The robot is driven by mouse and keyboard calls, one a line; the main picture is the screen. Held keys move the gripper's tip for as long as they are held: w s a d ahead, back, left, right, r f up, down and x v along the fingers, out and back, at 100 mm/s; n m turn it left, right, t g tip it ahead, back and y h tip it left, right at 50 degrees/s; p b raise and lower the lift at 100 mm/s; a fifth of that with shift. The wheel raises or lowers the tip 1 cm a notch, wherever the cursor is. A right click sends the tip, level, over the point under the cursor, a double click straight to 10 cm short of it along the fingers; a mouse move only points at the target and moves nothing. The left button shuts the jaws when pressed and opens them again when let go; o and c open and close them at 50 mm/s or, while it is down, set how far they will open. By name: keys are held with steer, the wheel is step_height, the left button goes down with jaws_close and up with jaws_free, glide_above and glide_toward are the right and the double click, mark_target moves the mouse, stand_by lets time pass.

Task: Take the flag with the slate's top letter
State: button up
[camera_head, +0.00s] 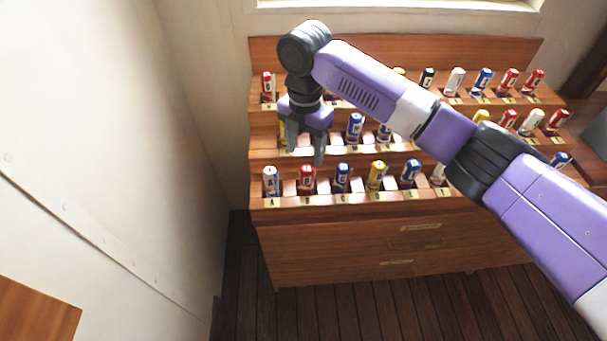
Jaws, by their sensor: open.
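Rolled flags stand in labelled slots on a three-step wooden rack. In the front row are a white roll (271,181) at the slot marked A, a red roll (306,179), a blue roll (342,177), a yellow roll (377,174) and another blue roll (410,172). Most other labels are too small to read. My gripper (305,157) points down with its fingers apart, at the rack's left end, above and behind the white and red front rolls as seen here. I cannot tell its exact height or depth. No slate shows in this view.
The rack (330,243) has drawers below its steps. A wall (150,150) stands close on the left. My arm crosses the rack's right half and hides some middle and back slots. More rolls, such as a red one (267,86), stand in the back row. Wooden floor lies clear in front.

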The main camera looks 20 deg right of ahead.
mark_target(307, 168)
steer(key=f, duration=0.5)
steer(key=s+f+p, duration=0.1)
steer(key=f, duration=0.1)
steer(key=shift+d+f, duration=0.1)
steer(key=shift+f, duration=0.05)
jaws_close()
